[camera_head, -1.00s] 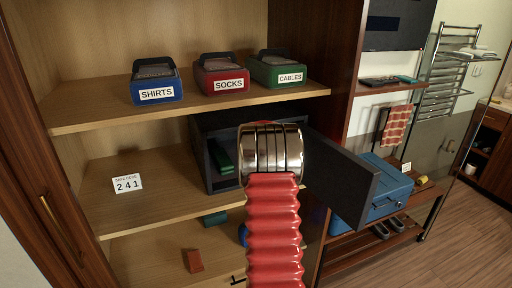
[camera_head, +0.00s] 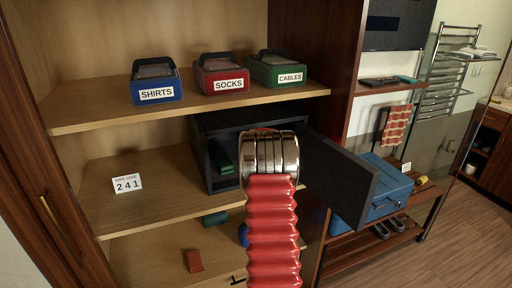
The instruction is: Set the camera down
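My arm, with a red ribbed sleeve and silver rings, reaches up in front of the open dark safe (camera_head: 205,160) on the middle shelf. My gripper's fingers are hidden behind the silver rings, so its state does not show. No camera can be made out; if one is at the gripper, my arm hides it. The safe's door (camera_head: 342,180) stands open to the right. A dark green item (camera_head: 222,158) lies inside the safe at the left.
The upper shelf holds a blue SHIRTS box (camera_head: 156,88), a red SOCKS box (camera_head: 222,80) and a green CABLES box (camera_head: 278,70). A 241 card (camera_head: 127,184) stands on the middle shelf, left of the safe. A blue case (camera_head: 385,185) sits on a rack at right.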

